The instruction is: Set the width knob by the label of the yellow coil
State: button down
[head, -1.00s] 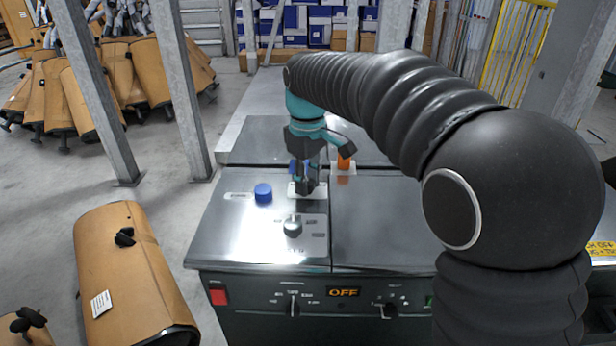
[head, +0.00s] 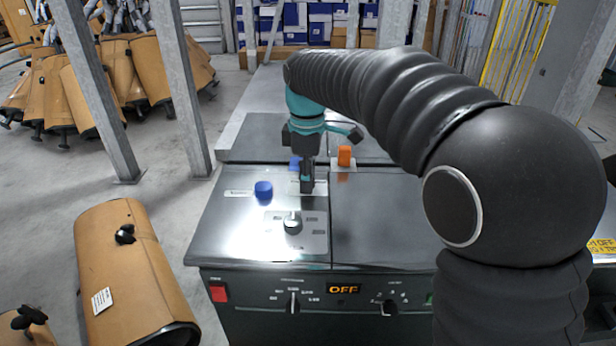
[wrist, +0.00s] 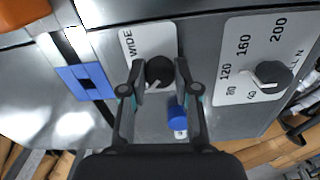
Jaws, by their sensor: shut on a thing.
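My gripper (head: 307,186) points down onto the bench top (head: 225,235). In the wrist view, its two fingers (wrist: 160,76) are shut on a black round knob (wrist: 158,70) with a white pointer line. This knob sits on a white plate (wrist: 138,40) where the word WIDE shows; the rest of its marks are hidden.
A blue cap (head: 263,189) stands left of my gripper. A blue block (head: 295,163) and an orange block (head: 344,155) are behind it. The front panel (head: 245,310) carries switches and a display reading OFF. A brown muffler (head: 125,270) lies at left.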

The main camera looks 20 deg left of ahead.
jog(key=c, duration=0.9)
grip_release()
jog(key=shift+o, duration=0.2)
notch_tip(320, 180, up, 12)
